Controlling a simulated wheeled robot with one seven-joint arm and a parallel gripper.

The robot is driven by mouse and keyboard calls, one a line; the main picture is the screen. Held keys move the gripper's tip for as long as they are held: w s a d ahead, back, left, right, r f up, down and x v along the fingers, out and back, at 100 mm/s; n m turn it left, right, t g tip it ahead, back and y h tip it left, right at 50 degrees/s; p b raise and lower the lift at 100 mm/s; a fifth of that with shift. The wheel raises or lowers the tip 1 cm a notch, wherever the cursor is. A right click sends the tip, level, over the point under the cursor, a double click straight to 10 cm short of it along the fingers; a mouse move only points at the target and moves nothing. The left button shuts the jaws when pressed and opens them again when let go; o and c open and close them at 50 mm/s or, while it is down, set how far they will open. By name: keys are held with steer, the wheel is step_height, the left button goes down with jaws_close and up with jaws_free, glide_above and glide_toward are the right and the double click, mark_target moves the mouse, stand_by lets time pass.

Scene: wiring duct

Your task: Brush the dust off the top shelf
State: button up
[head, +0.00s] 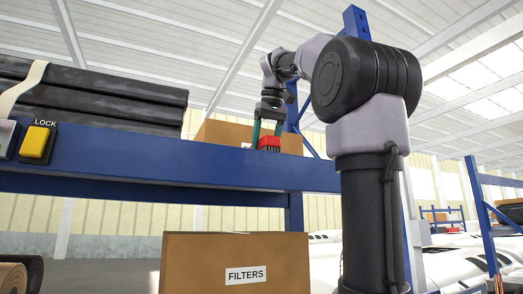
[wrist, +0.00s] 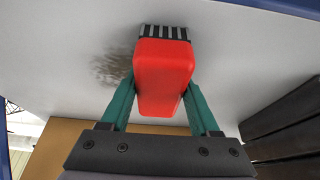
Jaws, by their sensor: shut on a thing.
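My gripper (head: 267,131) is shut on a red brush (head: 269,143) above the top shelf (head: 150,152), just behind its blue front beam. In the wrist view the green fingers hold the red body of the brush (wrist: 163,70) from both sides. Its dark and pale bristles point away from my gripper, at the pale shelf surface (wrist: 250,50). Whether the bristles touch the surface I cannot tell. A brownish-grey smudge of dust (wrist: 112,67) lies on the shelf just left of the brush. The head view does not show the dust.
Dark rolls (head: 100,92) bound with a pale strap lie on the shelf at left. A cardboard box (head: 220,131) stands behind my gripper. A yellow LOCK button (head: 36,142) sits on the front beam. A FILTERS box (head: 200,255) stands lower down. A blue upright (head: 356,22) rises behind my arm.

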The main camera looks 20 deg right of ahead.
mark_target(279, 145)
steer(key=shift+s+f, duration=0.15)
steer(key=shift+s, duration=1.8)
steer(key=shift+d, duration=1.15)
steer(key=shift+w, duration=5.55)
steer(key=shift+d, duration=1.15)
steer(key=shift+s+r, duration=0.2)
steer(key=shift+s, duration=1.65)
steer(key=shift+s+f, duration=0.15)
steer(key=shift+s, duration=1.7)
steer(key=shift+s+f, duration=0.1)
steer(key=shift+s, duration=1.7)
steer(key=shift+d+r, duration=0.15)
steer(key=shift+d, duration=1)
steer(key=shift+w, duration=5.4)
steer(key=shift+w+d, duration=0.1)
